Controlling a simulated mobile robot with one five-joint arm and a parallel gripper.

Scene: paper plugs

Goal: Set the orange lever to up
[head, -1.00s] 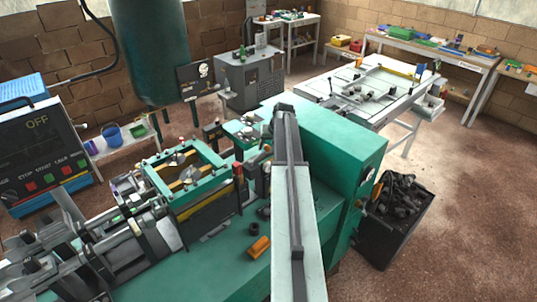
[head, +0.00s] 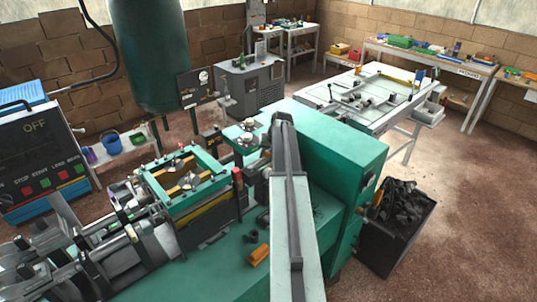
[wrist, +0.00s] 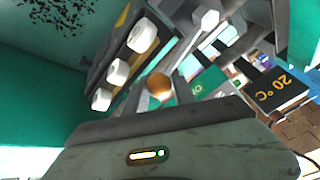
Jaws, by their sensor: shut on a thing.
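The orange lever's round knob (wrist: 160,87) shows in the middle of the wrist view. My gripper (wrist: 162,93) is shut on it, with one dark finger on each side. The lever's shaft is hidden behind the knob and fingers, so I cannot tell its tilt. In the head view, my arm runs up the middle and its far end covers most of the spot where the gripper is.
Three white knobs (wrist: 122,64) sit on a dark panel beside the lever. A green machine with a square frame (head: 213,190) stands left of my arm. An orange block (head: 258,255) lies on its green bed. A black bin (head: 391,245) stands at the right; the floor beyond is clear.

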